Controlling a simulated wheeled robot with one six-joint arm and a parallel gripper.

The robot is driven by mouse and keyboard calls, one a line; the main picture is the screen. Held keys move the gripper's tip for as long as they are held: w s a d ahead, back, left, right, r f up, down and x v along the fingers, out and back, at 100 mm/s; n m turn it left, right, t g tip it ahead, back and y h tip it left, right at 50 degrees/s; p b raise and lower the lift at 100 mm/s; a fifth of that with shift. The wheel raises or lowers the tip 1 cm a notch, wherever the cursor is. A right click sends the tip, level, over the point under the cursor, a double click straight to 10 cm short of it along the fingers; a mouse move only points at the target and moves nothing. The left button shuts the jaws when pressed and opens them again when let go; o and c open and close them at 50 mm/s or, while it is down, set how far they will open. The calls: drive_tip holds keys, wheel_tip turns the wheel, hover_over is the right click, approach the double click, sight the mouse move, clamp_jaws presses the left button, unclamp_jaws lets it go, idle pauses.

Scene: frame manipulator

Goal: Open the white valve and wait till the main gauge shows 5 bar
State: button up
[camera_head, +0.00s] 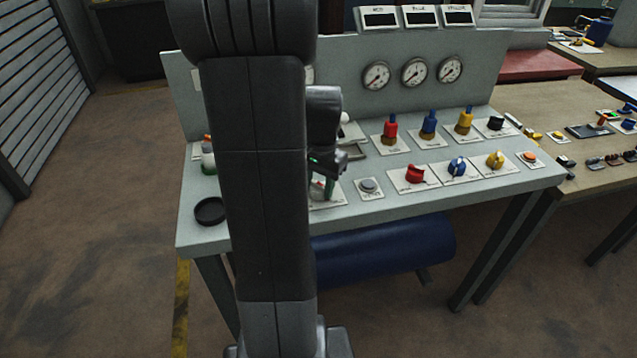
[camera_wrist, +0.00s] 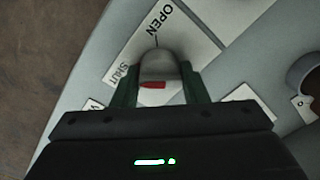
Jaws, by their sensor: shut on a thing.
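The white valve knob (camera_wrist: 159,64), with a red mark on its near face, sits between the green fingers of my gripper (camera_wrist: 160,84) in the wrist view. My gripper is shut on it, one finger on each side. A label plate (camera_wrist: 165,20) under the knob reads OPEN at the upper right and SHUT at the lower left. I cannot tell which word the knob points to. In the head view my gripper (camera_head: 325,188) is low over the bench, and my arm hides much of the left part. Several round dial gauges (camera_head: 414,72) show on the back panel, one mostly hidden; their readings are too small to tell.
Red, blue and yellow knobs (camera_head: 457,167) stand in a row right of my gripper, with taller coloured handles (camera_head: 429,124) behind. A round grey button (camera_head: 369,187) is close to my gripper. A black ring (camera_head: 209,211) lies at the bench's left front.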

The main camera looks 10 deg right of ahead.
drive_tip(key=m, duration=0.8)
drive_tip(key=shift+m+p, duration=0.4)
drive_tip(key=m, duration=0.4)
drive_tip(key=shift+m, duration=2.1)
drive_tip(key=o, duration=0.9)
drive_tip(key=shift+o, duration=0.2)
wheel_tip(320, 180, up, 14)
drive_tip(key=shift+s+a, duration=0.2)
drive_tip(key=shift+s, duration=0.1)
